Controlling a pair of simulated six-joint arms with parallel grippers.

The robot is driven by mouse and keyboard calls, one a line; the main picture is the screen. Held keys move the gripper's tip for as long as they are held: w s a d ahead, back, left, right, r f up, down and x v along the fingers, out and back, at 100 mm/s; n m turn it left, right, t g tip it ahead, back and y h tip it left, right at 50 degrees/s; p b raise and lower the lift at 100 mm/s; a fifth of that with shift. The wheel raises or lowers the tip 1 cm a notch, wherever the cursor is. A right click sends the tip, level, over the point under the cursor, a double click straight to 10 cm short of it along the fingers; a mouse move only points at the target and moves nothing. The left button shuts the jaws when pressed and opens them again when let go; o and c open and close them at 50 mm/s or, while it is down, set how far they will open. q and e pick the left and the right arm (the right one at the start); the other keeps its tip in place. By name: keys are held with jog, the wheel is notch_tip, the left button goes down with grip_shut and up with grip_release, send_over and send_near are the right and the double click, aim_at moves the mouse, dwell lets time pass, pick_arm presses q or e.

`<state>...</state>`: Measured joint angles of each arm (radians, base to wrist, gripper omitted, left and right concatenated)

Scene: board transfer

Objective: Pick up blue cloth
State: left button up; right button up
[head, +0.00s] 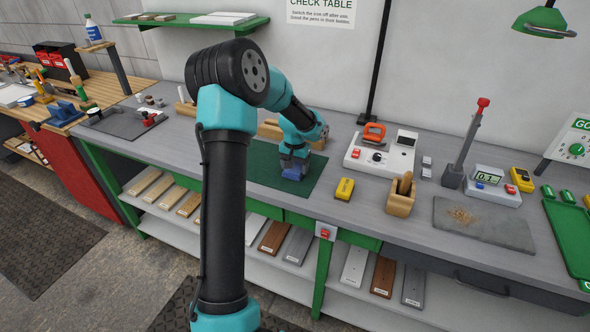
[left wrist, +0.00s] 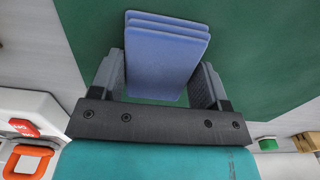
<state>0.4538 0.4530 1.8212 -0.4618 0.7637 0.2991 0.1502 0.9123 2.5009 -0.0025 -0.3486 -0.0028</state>
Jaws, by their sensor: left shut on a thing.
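The blue cloth (head: 293,173) is a folded stack of several flat layers at the green mat (head: 258,166), mostly below my left gripper (head: 294,164) in the head view. In the left wrist view the cloth (left wrist: 165,48) lies between the two grey fingers of my left gripper (left wrist: 160,82), over the green mat (left wrist: 265,50). The left gripper is shut on the cloth. I cannot tell whether the cloth still touches the mat. My right gripper is in neither view.
A grey slab (head: 480,222) and a green tray (head: 572,235) lie farther right. My left arm hides part of the bench.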

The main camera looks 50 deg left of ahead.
aim_at(295, 168)
pick_arm(q)
jog(key=shift+r, duration=1.7)
jog(key=shift+s+d+r, duration=0.15)
jog(key=shift+d, duration=0.1)
jog(key=s+d+r, duration=0.1)
jog(key=s+d, duration=0.9)
jog(key=d, duration=0.1)
jog(key=shift+s+d+r, duration=0.15)
jog(key=shift+d, duration=0.1)
jog(key=shift+o, duration=1.4)
jog(key=shift+c, duration=1)
